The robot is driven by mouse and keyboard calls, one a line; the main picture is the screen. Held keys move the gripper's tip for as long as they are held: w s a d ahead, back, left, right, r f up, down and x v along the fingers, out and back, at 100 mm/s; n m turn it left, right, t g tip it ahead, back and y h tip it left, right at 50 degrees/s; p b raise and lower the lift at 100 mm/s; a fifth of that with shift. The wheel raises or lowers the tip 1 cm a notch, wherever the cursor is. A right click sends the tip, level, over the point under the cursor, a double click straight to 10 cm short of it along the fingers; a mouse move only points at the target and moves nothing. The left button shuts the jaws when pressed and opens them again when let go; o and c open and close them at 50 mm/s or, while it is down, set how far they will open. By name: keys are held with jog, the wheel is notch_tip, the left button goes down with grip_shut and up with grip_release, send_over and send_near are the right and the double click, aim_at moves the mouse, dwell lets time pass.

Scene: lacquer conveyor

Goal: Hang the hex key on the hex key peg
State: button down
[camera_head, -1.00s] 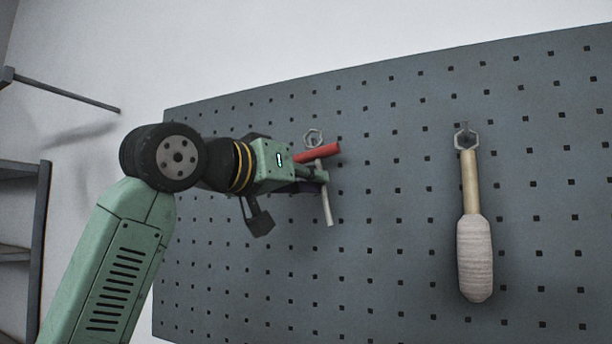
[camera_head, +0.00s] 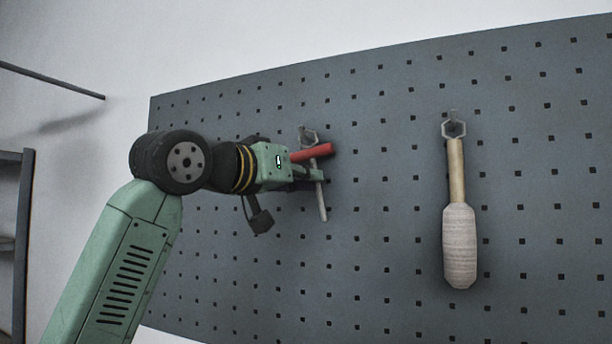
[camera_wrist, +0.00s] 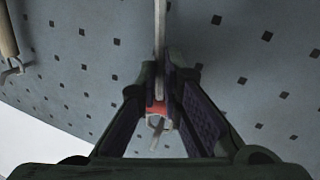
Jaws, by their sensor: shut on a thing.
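The hex key (camera_head: 320,195) has a thin grey shaft, a red bar across its upper part and a grey hexagonal ring at its top. My gripper (camera_head: 302,174) is shut on it, with the shaft hanging roughly upright in front of the board. In the wrist view the shaft (camera_wrist: 160,40) runs up between the fingers (camera_wrist: 163,95), and the red part and ring sit low between them. A short peg (camera_head: 302,131) shows at the ring (camera_head: 309,138). I cannot tell whether the ring is around the peg or only in front of it.
A grey perforated board (camera_head: 380,240) fills the right side. A wooden-handled tool (camera_head: 458,220) hangs from another peg at right by its hexagonal ring. Dark shelving (camera_head: 20,210) stands at far left. The board between the two tools is clear.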

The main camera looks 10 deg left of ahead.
dwell(0.3)
jog(key=c, duration=1.7)
grip_release()
jog(key=shift+o, duration=0.2)
jog(key=v, duration=1.2)
